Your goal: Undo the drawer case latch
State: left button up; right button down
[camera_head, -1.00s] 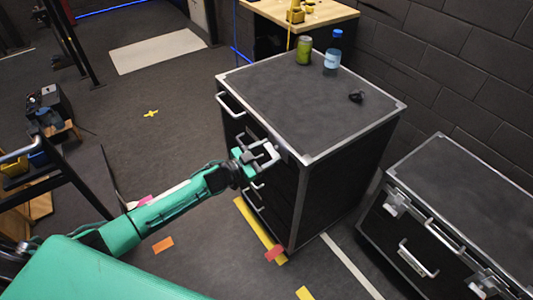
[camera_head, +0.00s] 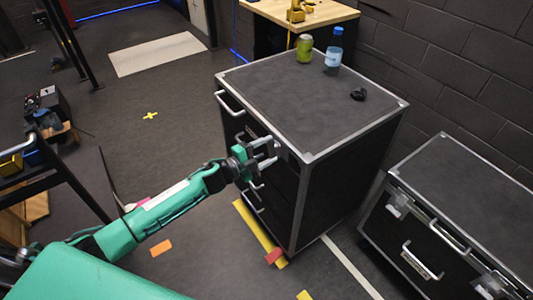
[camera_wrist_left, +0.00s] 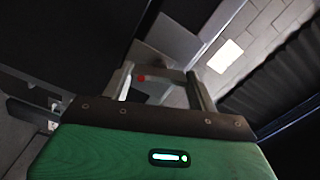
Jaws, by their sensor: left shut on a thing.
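The drawer case (camera_head: 318,88) is a tall black box with silver edges, standing in the middle of the head view. Its front, with silver drawer handles, faces left. My left gripper (camera_head: 274,150) is at the upper front of the case, near its right front edge. It is shut on the latch, which is small and mostly hidden by the fingers in the head view. In the left wrist view the two grey fingers (camera_wrist_left: 164,88) reach toward the dark case, with a small red spot between them. My right gripper is not in view.
On the case top stand a green can (camera_head: 304,48) and a blue-capped bottle (camera_head: 334,52), with a small black item (camera_head: 358,94) lying nearby. A second black case (camera_head: 465,190) with silver latches stands at right. Floor left of the drawer case is mostly clear.

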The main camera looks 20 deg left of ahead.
pick_arm(q)
jog(key=m+b, duration=0.1)
jog(key=m, duration=0.3)
jog(key=shift+f, duration=0.1)
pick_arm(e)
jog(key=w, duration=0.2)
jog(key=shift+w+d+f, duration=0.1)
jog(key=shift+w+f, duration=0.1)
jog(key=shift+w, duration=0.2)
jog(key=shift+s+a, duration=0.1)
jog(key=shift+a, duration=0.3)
pick_arm(q)
jog(key=o, duration=0.9)
jog(key=shift+o, duration=0.2)
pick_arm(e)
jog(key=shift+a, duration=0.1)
